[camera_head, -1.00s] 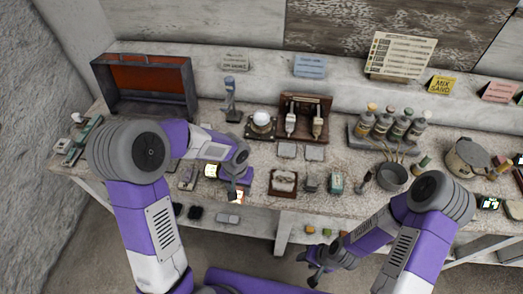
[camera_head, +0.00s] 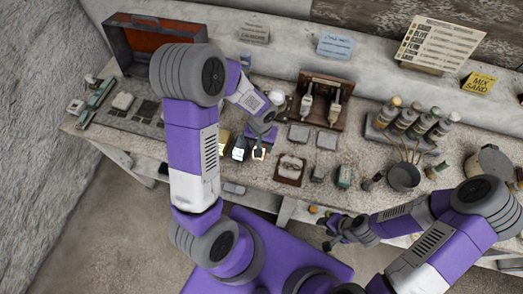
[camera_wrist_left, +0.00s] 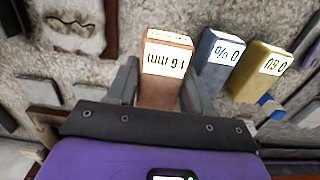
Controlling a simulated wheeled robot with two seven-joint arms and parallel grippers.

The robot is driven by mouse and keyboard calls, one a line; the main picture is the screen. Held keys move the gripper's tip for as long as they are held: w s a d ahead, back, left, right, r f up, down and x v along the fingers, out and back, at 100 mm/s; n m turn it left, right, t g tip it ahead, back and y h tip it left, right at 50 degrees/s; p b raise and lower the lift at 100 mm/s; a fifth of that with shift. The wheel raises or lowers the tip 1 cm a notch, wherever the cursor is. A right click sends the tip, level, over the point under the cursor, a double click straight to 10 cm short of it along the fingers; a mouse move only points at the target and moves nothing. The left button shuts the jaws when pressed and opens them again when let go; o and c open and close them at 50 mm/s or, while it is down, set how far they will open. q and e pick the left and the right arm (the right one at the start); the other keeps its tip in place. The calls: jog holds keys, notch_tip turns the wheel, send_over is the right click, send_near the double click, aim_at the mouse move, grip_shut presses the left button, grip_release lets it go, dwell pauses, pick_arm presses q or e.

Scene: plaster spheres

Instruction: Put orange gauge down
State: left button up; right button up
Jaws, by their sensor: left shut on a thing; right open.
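The orange gauge (camera_wrist_left: 165,70) is a small block with a lit "1.6 mm" face, upside down in the left wrist view. My left gripper (camera_wrist_left: 160,95) is shut on it, one finger at each side. In the head view the left gripper (camera_head: 260,142) and gauge (camera_head: 259,154) are above or on the bench, left of a small tray; I cannot tell whether the gauge touches the bench. A grey-blue gauge (camera_wrist_left: 217,57) and a yellow gauge (camera_wrist_left: 262,70) stand in line beside it. My right gripper (camera_head: 329,236) is open and empty in front of the bench edge.
The wooden tray with a pale piece (camera_head: 290,168) lies just right of the gauge. A wooden stand (camera_head: 328,97), a dark pan (camera_head: 403,177) and several bottles (camera_head: 410,120) stand farther right. An open red-lined case (camera_head: 150,40) stands at the back left.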

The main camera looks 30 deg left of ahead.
pick_arm(q)
notch_tip(320, 180, down, 4)
jog(key=shift+s+r, duration=0.1)
jog(key=shift+r, duration=0.05)
jog(key=shift+f+b, duration=0.3)
jog(key=shift+f, duration=0.05)
jog(key=shift+f, duration=0.15)
jog(key=o, duration=0.9)
jog(key=shift+o, duration=0.2)
